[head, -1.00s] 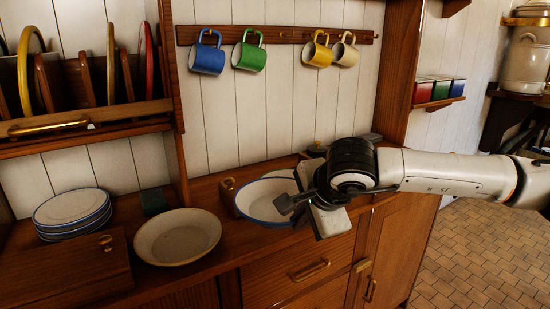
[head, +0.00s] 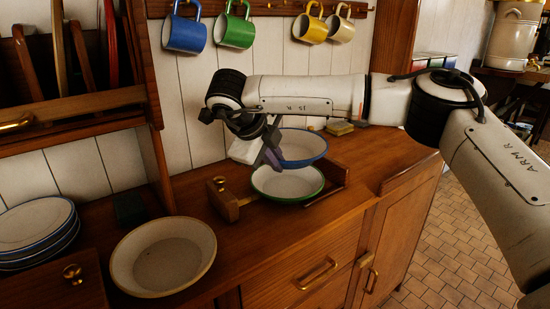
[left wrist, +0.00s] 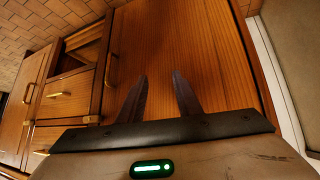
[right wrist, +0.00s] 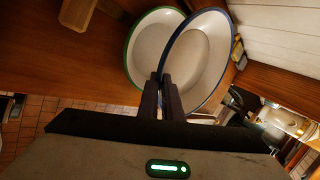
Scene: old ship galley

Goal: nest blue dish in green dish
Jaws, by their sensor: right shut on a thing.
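The blue dish (head: 302,146), white inside with a blue rim, is held by its near left edge in my right gripper (head: 270,157). The green dish (head: 287,184), white with a green rim, rests on the wooden counter inside a low wooden frame. In the head view the blue dish is above and slightly behind the green one. In the right wrist view my right gripper (right wrist: 170,80) is shut on the rim of the blue dish (right wrist: 200,62), which overlaps the green dish (right wrist: 150,50). My left gripper (left wrist: 160,98) is open and empty, facing a wooden cabinet door.
A beige bowl (head: 163,256) stands on the counter to the left. A stack of blue-rimmed plates (head: 38,232) is at the far left. A wooden block with a knob (head: 222,198) stands left of the green dish. Mugs (head: 235,30) hang above.

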